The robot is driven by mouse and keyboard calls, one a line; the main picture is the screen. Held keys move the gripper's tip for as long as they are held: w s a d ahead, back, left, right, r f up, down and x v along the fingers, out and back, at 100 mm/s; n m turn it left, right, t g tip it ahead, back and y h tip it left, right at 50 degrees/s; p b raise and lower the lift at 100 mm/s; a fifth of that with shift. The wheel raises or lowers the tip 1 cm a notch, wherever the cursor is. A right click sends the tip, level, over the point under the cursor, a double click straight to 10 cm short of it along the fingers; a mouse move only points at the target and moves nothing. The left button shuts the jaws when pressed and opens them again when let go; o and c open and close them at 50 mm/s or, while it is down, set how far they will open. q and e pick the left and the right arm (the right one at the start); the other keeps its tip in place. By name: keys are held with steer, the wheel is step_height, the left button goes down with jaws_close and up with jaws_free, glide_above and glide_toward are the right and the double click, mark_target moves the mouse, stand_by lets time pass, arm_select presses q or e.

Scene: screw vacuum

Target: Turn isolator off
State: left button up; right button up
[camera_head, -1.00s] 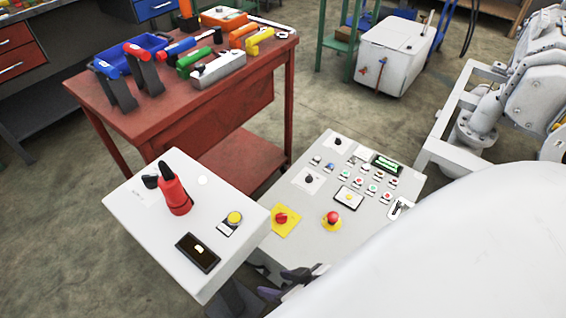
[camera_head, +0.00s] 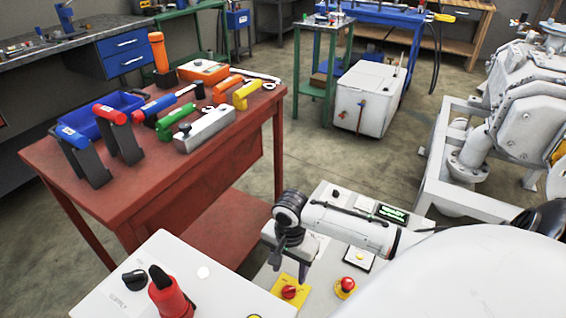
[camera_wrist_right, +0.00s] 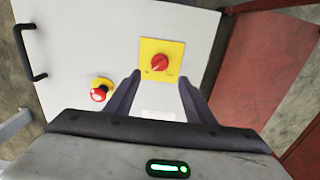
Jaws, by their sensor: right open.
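A red rotary knob on a square yellow plate, which looks like the isolator (camera_head: 289,292), sits on the white control panel (camera_head: 316,300). In the right wrist view the isolator (camera_wrist_right: 160,63) lies between and just beyond my fingertips, with its red handle set slantwise. My right gripper (camera_head: 287,264) points down above the panel, close to the yellow plate; its two dark fingers (camera_wrist_right: 160,80) are apart with nothing between them. I see no contact with the knob. My left gripper is out of view.
A red emergency button (camera_head: 347,285) on a yellow ring sits beside the isolator. A white box in front carries a black knob (camera_head: 135,280) and a red device (camera_head: 171,299) with a black top. A red tool table (camera_head: 150,185) stands behind on the left.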

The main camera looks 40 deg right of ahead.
mark_target(289, 289)
step_height(289, 289, down, 9)
steer(key=b, duration=0.2)
steer(key=shift+s+r+b, duration=0.1)
steer(key=shift+r+b, duration=0.1)
steer(key=shift+b, duration=0.2)
steer(key=shift+f, duration=0.45)
